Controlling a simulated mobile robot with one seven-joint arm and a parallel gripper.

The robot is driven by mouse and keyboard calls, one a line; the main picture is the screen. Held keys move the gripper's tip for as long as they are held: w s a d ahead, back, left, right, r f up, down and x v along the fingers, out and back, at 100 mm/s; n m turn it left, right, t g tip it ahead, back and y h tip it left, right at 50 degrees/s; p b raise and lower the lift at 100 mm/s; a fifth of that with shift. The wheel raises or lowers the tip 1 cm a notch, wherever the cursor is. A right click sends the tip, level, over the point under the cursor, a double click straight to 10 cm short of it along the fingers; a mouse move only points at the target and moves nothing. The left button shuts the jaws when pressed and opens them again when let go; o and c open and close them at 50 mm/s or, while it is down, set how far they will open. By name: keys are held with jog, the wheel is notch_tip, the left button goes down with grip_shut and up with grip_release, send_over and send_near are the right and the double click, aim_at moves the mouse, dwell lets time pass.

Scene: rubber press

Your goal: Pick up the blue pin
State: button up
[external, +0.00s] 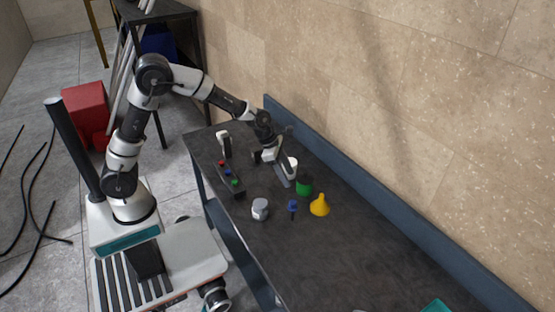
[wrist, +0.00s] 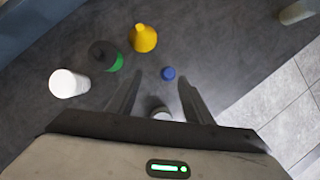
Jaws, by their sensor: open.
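The blue pin (external: 292,205) stands on the dark bench top, with a blue head over a dark lower part. In the wrist view its round blue head (wrist: 168,73) shows from above, near the tips of the two fingers. My gripper (external: 283,178) is open and empty, its fingers spread apart. In the external view it hangs over the bench, up and left of the pin, apart from it. In the wrist view the gripper (wrist: 160,80) has a grey-white jar (wrist: 159,112) showing between its fingers, lower than the pin and partly hidden by the gripper body.
A yellow funnel (external: 320,206), a black-and-green can (external: 304,186) and a white cup (external: 292,168) stand close by. The grey jar (external: 260,209) is left of the pin. Bare bench lies toward the lower right.

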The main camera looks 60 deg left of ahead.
notch_tip(320, 180, up, 12)
jog(key=s+d+f, duration=0.1)
jog(key=s+d, duration=0.1)
jog(key=s, duration=0.1)
send_near(295, 207)
jog(key=x, duration=0.2)
jog(key=b+x, duration=0.1)
jog(key=x, duration=0.3)
jog(key=shift+w+a+f+b, duration=0.1)
jog(key=shift+w+a+b, duration=0.05)
jog(key=shift+w+b, duration=0.2)
jog(key=shift+w+f, duration=0.2)
jog(key=shift+f, duration=0.25)
jog(key=x, duration=0.4)
jog(key=shift+s+a+f, duration=0.15)
jog(key=shift+a+f, duration=0.1)
jog(key=shift+f, duration=0.05)
jog(key=shift+d+f, duration=0.15)
jog(key=shift+f, duration=0.3)
jog(key=c, duration=1)
jog(key=shift+r, duration=0.15)
jog(key=shift+c, duration=0.2)
